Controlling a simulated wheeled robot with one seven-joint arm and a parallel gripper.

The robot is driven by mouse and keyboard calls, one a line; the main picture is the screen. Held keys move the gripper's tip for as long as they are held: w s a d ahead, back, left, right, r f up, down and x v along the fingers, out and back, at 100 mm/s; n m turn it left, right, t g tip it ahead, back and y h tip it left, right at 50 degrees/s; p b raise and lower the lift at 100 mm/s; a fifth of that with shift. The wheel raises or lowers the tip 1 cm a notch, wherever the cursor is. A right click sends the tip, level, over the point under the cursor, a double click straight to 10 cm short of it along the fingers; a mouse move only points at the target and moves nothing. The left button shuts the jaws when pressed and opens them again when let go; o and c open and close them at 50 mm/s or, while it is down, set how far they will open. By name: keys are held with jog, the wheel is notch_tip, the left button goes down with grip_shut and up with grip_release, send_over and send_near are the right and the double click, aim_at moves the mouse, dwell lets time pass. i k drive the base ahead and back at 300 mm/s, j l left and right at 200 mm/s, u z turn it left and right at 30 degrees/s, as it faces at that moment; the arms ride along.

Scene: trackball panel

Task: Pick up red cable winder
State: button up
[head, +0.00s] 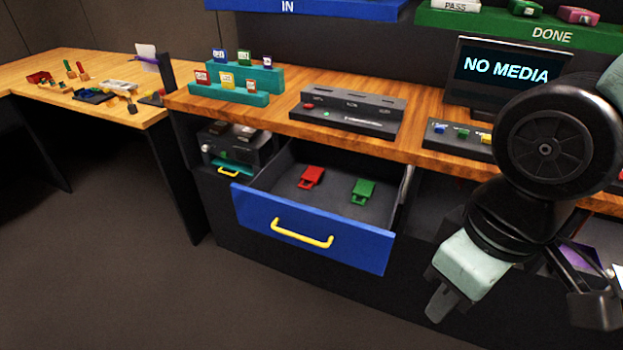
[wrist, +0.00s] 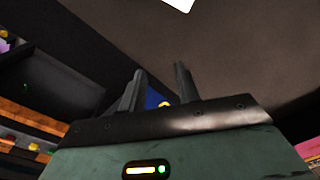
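The red cable winder (head: 311,177) lies in the open blue-fronted drawer (head: 308,235), towards its left side. It is not visible in the wrist view. My gripper (head: 442,303) is at the right in the head view, outside the drawer and well apart from the winder. In the wrist view its two dark fingers (wrist: 158,86) stand apart with nothing held between them. A bit of blue with yellow, apparently the drawer front, shows past the fingers.
A green cable winder (head: 363,191) lies right of the red one in the drawer. The yellow handle (head: 302,233) sticks out in front. A wooden counter (head: 285,118) with a grey console (head: 352,113) stands above and behind. Open floor lies left of the drawer.

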aim_at(313, 177)
jog(key=i+j, duration=0.15)
jog(key=j, duration=0.25)
jog(key=i+j+u, duration=0.15)
jog(key=j, duration=0.3)
jog(key=i+j, duration=0.15)
jog(key=j, duration=0.25)
jog(key=i+j+u, duration=0.1)
jog(key=j, duration=0.3)
jog(key=i+j, duration=0.2)
jog(key=j, duration=0.2)
jog(key=i+j+u, duration=0.15)
jog(key=j, duration=0.25)
